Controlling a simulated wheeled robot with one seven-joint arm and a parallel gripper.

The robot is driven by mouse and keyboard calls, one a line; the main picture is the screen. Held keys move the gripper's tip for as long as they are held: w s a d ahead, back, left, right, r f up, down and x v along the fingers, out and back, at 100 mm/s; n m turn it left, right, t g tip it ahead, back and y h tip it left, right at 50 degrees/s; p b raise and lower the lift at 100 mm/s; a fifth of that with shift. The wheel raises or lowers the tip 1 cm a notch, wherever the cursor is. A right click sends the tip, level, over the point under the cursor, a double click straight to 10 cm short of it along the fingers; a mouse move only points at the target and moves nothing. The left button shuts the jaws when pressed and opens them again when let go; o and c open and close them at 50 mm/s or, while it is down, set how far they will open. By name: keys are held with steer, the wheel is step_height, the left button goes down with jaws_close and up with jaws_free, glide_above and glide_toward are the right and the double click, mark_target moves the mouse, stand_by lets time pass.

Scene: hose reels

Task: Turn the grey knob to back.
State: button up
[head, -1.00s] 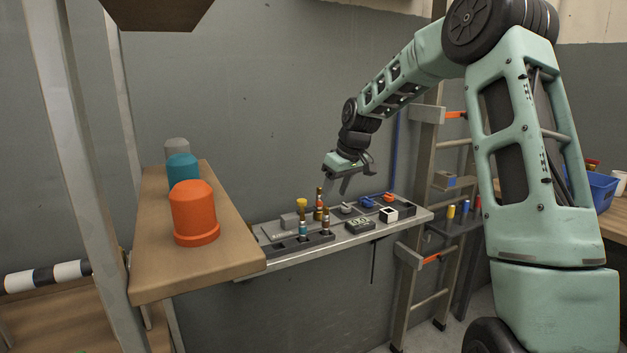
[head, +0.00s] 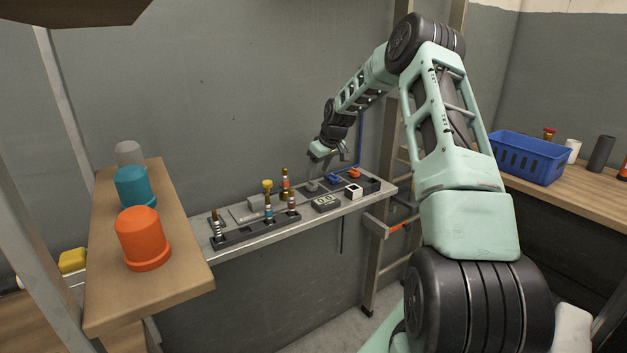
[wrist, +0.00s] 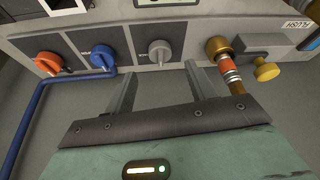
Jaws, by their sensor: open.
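The grey knob (wrist: 160,50) sits on a dark grey plate in the wrist view, its grip part pointing down the picture, towards my gripper. It also shows in the head view as a small grey shape (head: 312,187) on the shelf panel, close below my gripper and partly hidden by it. My gripper (wrist: 160,76) is open and empty. Its two fingers stand apart on either side of the knob's line, with the knob just beyond the tips. I see no contact.
A blue knob (wrist: 103,56) and an orange knob (wrist: 48,63) sit left of the grey knob in the wrist view. A brass fitting (wrist: 220,50) and a yellow knob (wrist: 266,70) stand close on the right. A display box (head: 326,203) lies in front.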

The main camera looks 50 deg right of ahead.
mark_target(313, 183)
steer(key=shift+p+x, duration=0.5)
steer(key=shift+x, duration=2.7)
steer(key=c, duration=1)
